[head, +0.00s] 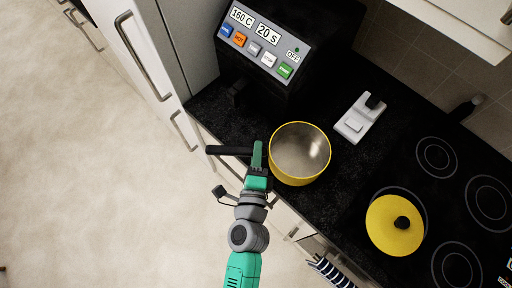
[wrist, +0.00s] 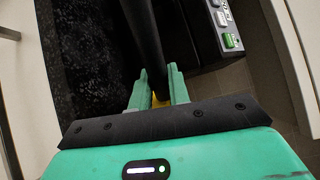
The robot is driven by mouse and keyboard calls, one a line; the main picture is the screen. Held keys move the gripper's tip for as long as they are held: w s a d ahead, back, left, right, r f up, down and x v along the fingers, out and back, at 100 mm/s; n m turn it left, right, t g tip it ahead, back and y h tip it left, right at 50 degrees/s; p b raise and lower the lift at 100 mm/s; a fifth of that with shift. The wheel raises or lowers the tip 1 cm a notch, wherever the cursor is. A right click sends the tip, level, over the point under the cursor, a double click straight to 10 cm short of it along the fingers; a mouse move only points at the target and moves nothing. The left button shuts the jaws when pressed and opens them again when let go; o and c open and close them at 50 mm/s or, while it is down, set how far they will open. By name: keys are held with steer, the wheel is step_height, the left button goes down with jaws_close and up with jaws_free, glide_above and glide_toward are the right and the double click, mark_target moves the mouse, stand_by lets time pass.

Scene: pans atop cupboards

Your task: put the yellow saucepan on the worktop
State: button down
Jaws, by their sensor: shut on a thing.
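The yellow saucepan (head: 300,153) is upright and its inside looks empty. In the head view it is over the black worktop (head: 348,178), near the front edge; I cannot tell whether its base touches the surface. Its black handle (head: 225,150) points left, past the worktop edge. My gripper (head: 257,160) is shut on this handle close to the pan. In the wrist view, the dark handle (wrist: 146,40) runs between the green fingers (wrist: 158,88), with a little yellow between them.
A black appliance with a button panel (head: 264,42) stands behind left. A white scale-like device (head: 360,118) is behind the pan. A yellow lid with black knob (head: 394,226) lies on the hob (head: 440,200) at right. White cupboards (head: 135,60) are at left.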

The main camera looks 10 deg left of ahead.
steer(key=shift+w+a+f, duration=0.1)
steer(key=shift+w+a, duration=0.05)
steer(key=shift+w, duration=0.05)
steer(key=shift+w+a, duration=0.1)
steer(key=shift+w, duration=0.15)
step_height(320, 180, down, 4)
steer(key=b, duration=0.2)
steer(key=shift+w+a+r+b, duration=0.15)
steer(key=shift+r+b, duration=0.1)
steer(key=shift+b, duration=0.15)
steer(key=shift+f, duration=0.25)
steer(key=c, duration=1.3)
jaws_free()
steer(key=shift+r, duration=0.3)
steer(key=s+b, duration=0.1)
steer(key=s, duration=0.3)
steer(key=s+d+b, duration=0.1)
steer(key=s, duration=0.3)
steer(key=s+d+b, duration=0.1)
steer(key=s, duration=0.3)
